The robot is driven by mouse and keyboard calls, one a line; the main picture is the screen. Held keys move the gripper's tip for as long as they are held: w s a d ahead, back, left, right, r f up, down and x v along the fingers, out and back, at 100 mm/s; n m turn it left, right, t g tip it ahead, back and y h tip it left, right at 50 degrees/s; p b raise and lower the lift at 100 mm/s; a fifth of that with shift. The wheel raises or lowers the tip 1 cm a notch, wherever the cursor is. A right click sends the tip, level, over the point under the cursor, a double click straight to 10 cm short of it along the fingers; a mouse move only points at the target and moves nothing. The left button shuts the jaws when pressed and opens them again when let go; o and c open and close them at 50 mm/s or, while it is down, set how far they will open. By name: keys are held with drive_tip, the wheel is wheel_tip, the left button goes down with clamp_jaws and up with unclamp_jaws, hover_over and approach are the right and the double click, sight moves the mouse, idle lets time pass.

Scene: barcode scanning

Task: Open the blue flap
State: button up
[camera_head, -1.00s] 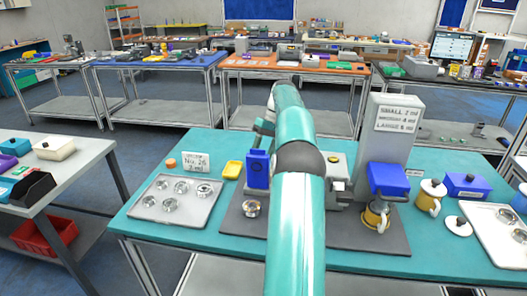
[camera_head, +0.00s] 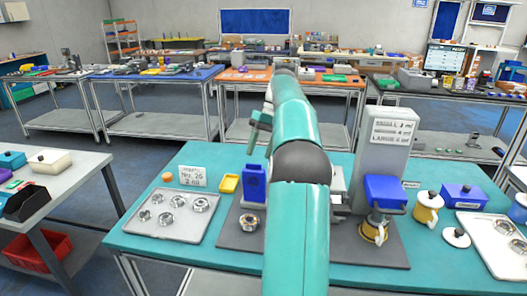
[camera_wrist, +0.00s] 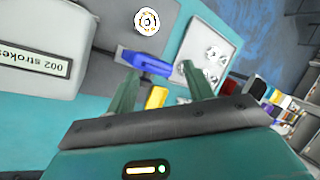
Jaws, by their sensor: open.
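A blue upright piece (camera_head: 254,184) stands on the dark mat, with a metal ring part (camera_head: 249,221) in front of it. The wrist view shows the blue piece (camera_wrist: 147,63) ahead of my open, empty gripper (camera_wrist: 158,72), apart from the fingers. A second blue block-shaped part (camera_head: 385,192) sits at the front of the grey upright machine, above a yellow cup-like part (camera_head: 375,229). I cannot tell for certain which blue part is the flap. My arm hides part of the mat between them.
The grey machine (camera_head: 384,145) stands right of my arm. Further right are a yellow mug (camera_head: 427,208), a blue box (camera_head: 464,196) and another tray (camera_head: 496,240).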

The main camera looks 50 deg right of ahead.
drive_tip(key=s+a+r, duration=0.4)
drive_tip(key=s+a, duration=0.2)
drive_tip(key=a, duration=0.1)
drive_tip(key=shift+s, duration=0.1)
idle(0.7)
